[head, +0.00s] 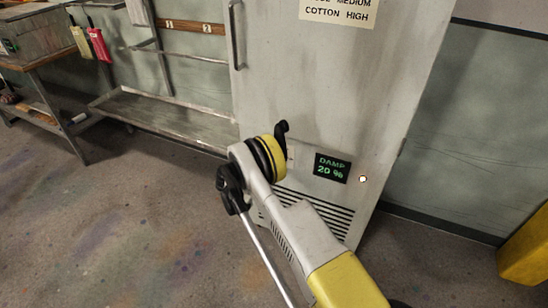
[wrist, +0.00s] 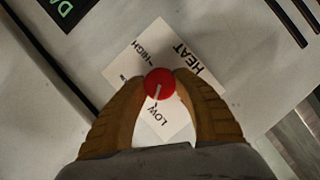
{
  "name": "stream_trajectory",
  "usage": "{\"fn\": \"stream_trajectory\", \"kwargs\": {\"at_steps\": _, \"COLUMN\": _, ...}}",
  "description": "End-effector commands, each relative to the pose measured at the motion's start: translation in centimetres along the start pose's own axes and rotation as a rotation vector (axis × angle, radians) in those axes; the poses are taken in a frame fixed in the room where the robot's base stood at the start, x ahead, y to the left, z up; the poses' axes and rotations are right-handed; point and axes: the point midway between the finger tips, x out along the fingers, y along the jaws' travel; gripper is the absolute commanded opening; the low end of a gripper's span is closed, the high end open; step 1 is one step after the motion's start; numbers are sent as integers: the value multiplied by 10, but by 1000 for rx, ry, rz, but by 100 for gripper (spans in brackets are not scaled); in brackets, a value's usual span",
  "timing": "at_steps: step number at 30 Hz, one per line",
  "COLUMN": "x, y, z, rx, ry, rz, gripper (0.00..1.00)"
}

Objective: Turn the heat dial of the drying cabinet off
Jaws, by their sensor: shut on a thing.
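The heat dial (wrist: 160,83) is a small red knob with a white pointer line, on a white label plate (wrist: 183,63) marked HEAT, HIGH and LOW. The pointer line is toward LOW in the wrist view. Another mark left of the dial is too small to read, and part of the plate is hidden by my fingers. My gripper (wrist: 161,86) is shut on the dial, one ridged tan fingertip on each side. The drying cabinet (head: 300,90) is tall and grey in the head view. There my arm hides the dial.
The cabinet shows a display (head: 332,168) reading DAMP 20 %, a lit orange lamp (head: 362,179) and a vent (head: 325,212). A door handle (head: 235,35) is at upper left. A metal rack (head: 165,115) and a workbench (head: 35,60) stand left; a yellow object (head: 525,245) is right.

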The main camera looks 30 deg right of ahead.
Motion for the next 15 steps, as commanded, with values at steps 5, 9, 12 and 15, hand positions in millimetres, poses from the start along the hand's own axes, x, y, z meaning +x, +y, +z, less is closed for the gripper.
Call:
{"fn": "stream_trajectory", "kwargs": {"at_steps": 5, "x": 1, "y": 1, "z": 0, "rx": -51, "ry": -2, "rz": 22, "gripper": 4}}
{"fn": "stream_trajectory", "kwargs": {"at_steps": 9, "x": 1, "y": 2, "z": 0, "rx": -68, "ry": -2, "rz": 30, "gripper": 4}}
{"fn": "stream_trajectory", "kwargs": {"at_steps": 12, "x": 1, "y": 2, "z": 0, "rx": -74, "ry": -3, "rz": 32, "gripper": 4}}
{"fn": "stream_trajectory", "kwargs": {"at_steps": 15, "x": 1, "y": 2, "z": 0, "rx": -75, "ry": -3, "rz": 32, "gripper": 4}}
